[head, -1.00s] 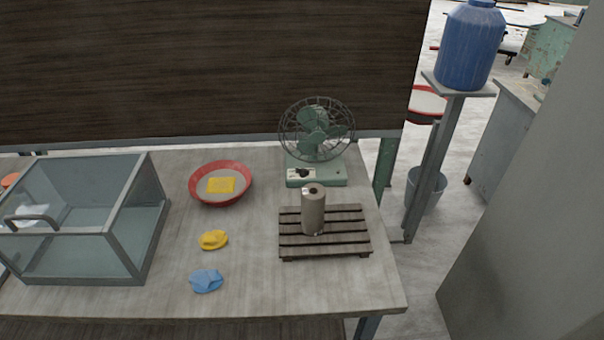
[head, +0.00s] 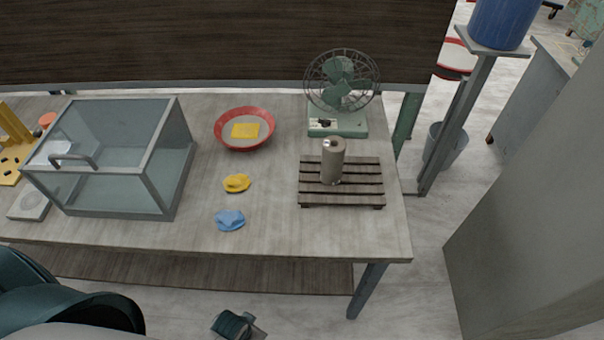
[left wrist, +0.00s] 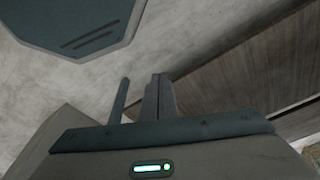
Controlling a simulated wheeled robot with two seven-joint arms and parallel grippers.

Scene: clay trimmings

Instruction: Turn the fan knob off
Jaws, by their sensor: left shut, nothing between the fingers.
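The green desk fan (head: 341,88) stands at the back right of the table in the head view. Its base has a pale panel with a small dark knob (head: 325,123) facing me. The knob's exact setting is too small to read. My left gripper (left wrist: 141,88) shows in the left wrist view, shut and empty, with floor and brown table wood beyond it. It is well away from the fan.
A grey can (head: 332,163) on a slatted wooden rack (head: 367,190) stands in front of the fan. A red bowl (head: 220,136) holding a yellow item, yellow and blue cloths and a glass case (head: 111,205) lie leftward. The front table strip is clear.

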